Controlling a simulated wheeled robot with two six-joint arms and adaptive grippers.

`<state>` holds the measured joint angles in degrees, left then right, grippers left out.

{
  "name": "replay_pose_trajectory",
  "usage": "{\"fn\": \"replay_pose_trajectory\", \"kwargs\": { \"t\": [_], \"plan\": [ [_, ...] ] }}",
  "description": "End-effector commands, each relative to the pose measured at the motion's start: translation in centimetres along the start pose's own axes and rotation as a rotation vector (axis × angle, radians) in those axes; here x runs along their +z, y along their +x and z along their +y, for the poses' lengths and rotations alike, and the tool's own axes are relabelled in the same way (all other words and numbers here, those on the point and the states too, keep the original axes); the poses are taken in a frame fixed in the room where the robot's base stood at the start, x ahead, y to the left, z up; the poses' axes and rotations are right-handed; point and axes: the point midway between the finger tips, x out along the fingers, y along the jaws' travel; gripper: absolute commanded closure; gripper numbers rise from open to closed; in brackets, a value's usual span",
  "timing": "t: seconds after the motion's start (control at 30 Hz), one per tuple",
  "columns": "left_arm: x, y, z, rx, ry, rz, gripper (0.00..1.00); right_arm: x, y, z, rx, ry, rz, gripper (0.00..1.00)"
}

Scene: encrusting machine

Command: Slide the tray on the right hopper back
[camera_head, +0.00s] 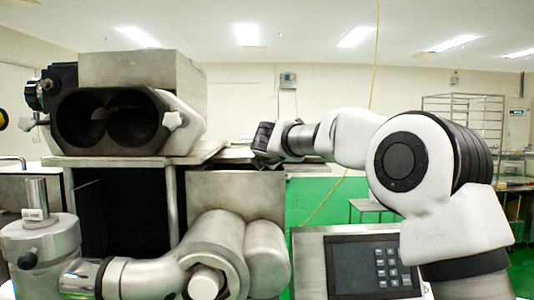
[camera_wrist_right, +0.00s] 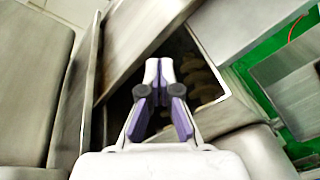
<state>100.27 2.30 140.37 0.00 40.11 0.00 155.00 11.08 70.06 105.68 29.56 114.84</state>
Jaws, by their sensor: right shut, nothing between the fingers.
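My right gripper (camera_wrist_right: 158,70) is shut and empty in the wrist view. Its fingertips point at the lower edge of a flat grey metal tray (camera_wrist_right: 138,45). I cannot tell whether they touch it. Beside the tray, the right hopper (camera_wrist_right: 225,97) is partly open, with a dark inside and brownish lumps. In the head view my right gripper (camera_head: 264,140) is small and dark, above the grey top of the machine. The tray is hard to make out there. My left gripper is not in view.
A control panel (camera_head: 370,265) stands at the lower right. Large rounded metal machine parts (camera_head: 215,250) fill the lower middle.

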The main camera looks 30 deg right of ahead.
Motion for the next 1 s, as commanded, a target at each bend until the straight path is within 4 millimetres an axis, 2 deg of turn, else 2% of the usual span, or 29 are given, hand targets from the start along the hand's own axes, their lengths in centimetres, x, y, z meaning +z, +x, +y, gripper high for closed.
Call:
{"fn": "replay_pose_trajectory", "kwargs": {
  "t": [0.7,1.0],
  "plan": [
    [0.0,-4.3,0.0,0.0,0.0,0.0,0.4,1.3,4.8,1.3,-0.001,-0.001,0.001,1.0],
    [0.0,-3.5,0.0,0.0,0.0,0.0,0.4,0.9,4.6,0.9,0.0,-0.001,0.001,1.0]
  ]
}}
